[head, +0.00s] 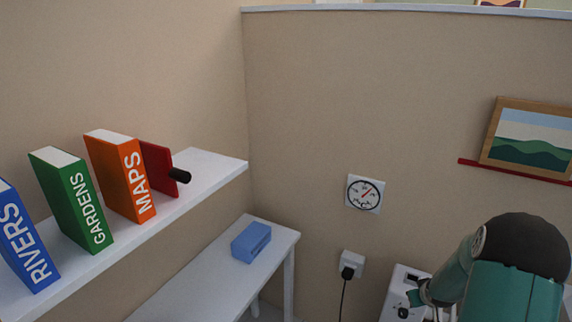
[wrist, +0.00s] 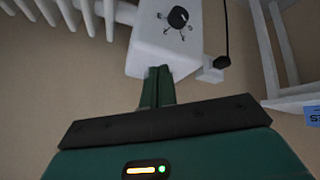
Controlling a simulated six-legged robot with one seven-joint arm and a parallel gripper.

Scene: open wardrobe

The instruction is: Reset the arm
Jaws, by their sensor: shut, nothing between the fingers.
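My arm (head: 515,275), green with a dark rounded joint, is at the lower right of the head view. My gripper (wrist: 158,86) shows in the wrist view as two green fingers closed together with nothing between them. The fingertips appear in front of the lower edge of a white unit (wrist: 150,50) with a black knob (wrist: 178,17). I cannot tell whether they touch it. The white unit is also in the head view (head: 398,282), partly hidden by my arm.
Books stand on a white shelf (head: 200,170) at left, by a red bookend (head: 158,168). A blue box (head: 251,242) lies on a white table (head: 185,275). A dial (head: 365,194), a plugged socket (head: 351,265) and a framed picture (head: 530,140) on a red ledge are along the wall.

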